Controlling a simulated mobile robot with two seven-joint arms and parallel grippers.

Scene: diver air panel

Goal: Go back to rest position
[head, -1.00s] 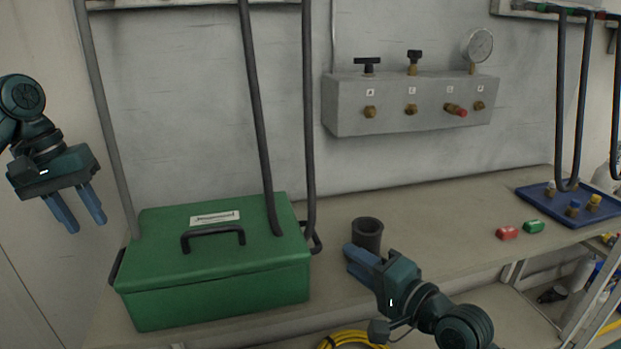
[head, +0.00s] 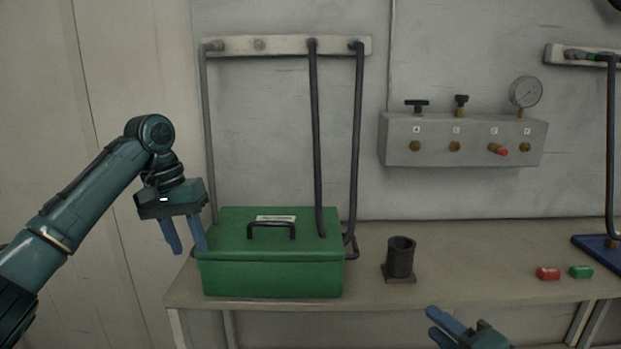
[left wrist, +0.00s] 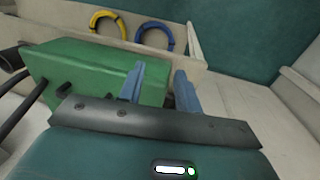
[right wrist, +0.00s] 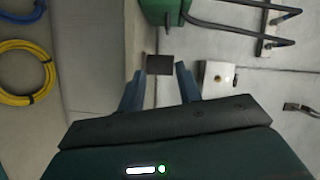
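My left gripper (head: 185,236) hangs at the left of the head view, fingers down, near the left end of the green box (head: 270,275). In the left wrist view its fingers (left wrist: 158,82) are apart with nothing between them; the green box (left wrist: 90,68) lies beyond. My right gripper (head: 437,327) is low at the bottom edge of the head view, in front of the bench and partly cut off. In the right wrist view its fingers (right wrist: 160,80) are apart and hold nothing; a dark square shape shows beyond them.
A grey valve panel (head: 462,140) and hanging dark hoses (head: 316,140) are on the wall behind.

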